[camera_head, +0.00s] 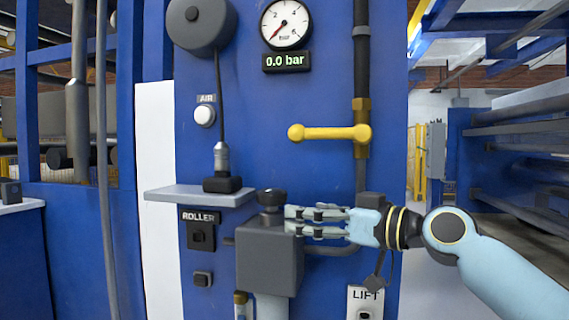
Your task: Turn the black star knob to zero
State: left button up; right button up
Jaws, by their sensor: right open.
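The black star knob (271,197) sits on top of a grey box (270,262) low on the blue panel. My right gripper (290,220) reaches in from the right with its fingers pointing left. Its jaws are open, and its fingertips are just right of the knob's stem, slightly below the knob's head. I cannot tell whether they touch it. The round gauge (286,24) has its red needle at the lower left, near zero. The display (288,61) below it reads 0.0 bar. My left gripper is not in view.
A yellow lever (328,132) sits level on the vertical pipe above my right gripper. A small grey shelf (200,196) holds a black-based tool (222,172) on a cable, left of the knob. ROLLER (201,234) and LIFT (364,306) controls are nearby.

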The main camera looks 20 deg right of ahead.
aim_at(280, 197)
jog(key=s+a+r+m+t+h+p, duration=0.2)
jog(key=s+r+m+h+p, duration=0.1)
jog(key=h+p, duration=0.2)
jog(key=shift+m+t, duration=0.3)
jog(key=x, duration=0.7)
jog(key=f+b+x, duration=0.1)
jog(key=x, duration=0.2)
jog(key=shift+w, duration=0.2)
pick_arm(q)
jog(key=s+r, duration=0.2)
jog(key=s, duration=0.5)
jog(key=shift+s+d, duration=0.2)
pick_arm(e)
jog(key=shift+r, duration=0.1)
